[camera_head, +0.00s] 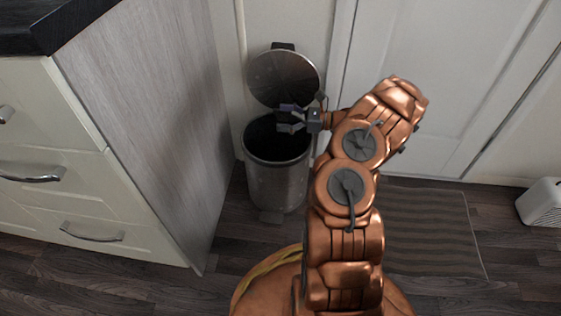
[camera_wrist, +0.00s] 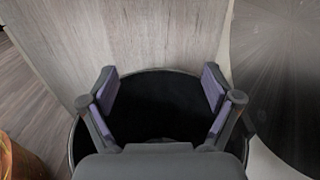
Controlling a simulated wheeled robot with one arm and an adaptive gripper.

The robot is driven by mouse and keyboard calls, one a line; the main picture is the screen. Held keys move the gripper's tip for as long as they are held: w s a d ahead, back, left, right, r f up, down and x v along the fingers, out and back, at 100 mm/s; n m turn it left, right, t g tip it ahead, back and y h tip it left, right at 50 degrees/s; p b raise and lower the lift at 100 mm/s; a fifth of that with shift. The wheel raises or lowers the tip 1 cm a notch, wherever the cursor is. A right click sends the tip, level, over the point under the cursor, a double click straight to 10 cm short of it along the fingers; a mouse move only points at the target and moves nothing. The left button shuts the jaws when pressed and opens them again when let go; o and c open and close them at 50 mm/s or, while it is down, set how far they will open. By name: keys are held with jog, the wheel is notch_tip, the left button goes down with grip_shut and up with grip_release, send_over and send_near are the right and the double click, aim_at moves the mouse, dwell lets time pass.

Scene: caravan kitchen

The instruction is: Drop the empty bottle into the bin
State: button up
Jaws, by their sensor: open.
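The bin (camera_head: 277,186) is a metal pedal bin standing on the floor beside the cabinet. Its round lid (camera_head: 284,78) is up, and the lid also shows at the right of the wrist view (camera_wrist: 285,75). My gripper (camera_head: 280,118) is over the bin's mouth, with its fingers pointing left. In the wrist view my gripper (camera_wrist: 160,84) has its two purple-padded fingers spread wide with nothing between them. The dark inside of the bin shows between and below them. I cannot make out the bottle in either view; the bin's inside is too dark to read.
A cabinet with drawers (camera_head: 80,180) stands close on the left of the bin. A white door (camera_head: 440,80) is behind. A striped mat (camera_head: 430,235) lies on the right, and a white box-like appliance (camera_head: 543,203) stands at the far right.

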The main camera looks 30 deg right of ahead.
jog(key=v, duration=1.2)
jog(key=w+a+r+n+g+y+p, duration=0.2)
jog(key=a+r+n+g+p, duration=0.95)
jog(key=a+r, duration=1.4)
jog(key=s+a+r+n+g+h+p, duration=0.25)
jog(key=s+a+r+p, duration=0.25)
jog(key=a+r+p, duration=0.4)
jog(key=s+a+r+n+g+h+p, duration=0.1)
jog(key=s+a+r+n+h+p, duration=0.2)
jog(key=s+r+n+p, duration=0.25)
jog(key=s+a+r+n+g+h+p, duration=0.1)
jog(key=s+a+r+n+h+p, duration=0.15)
jog(key=s+r+p, duration=0.4)
jog(key=s+d+r+n+t+h+p, duration=0.1)
jog(key=s+d+r+n+h+p, duration=0.1)
jog(key=s+r+p, duration=0.3)
jog(key=s+d+r+n+t+h+p, duration=0.1)
jog(key=s+d+r+h+p, duration=0.3)
jog(key=s, duration=0.5)
jog(key=shift+s+d+r+n+h+p, duration=0.35)
jog(key=shift+r+n+h+p, duration=0.25)
jog(key=shift+r+h+p, duration=0.2)
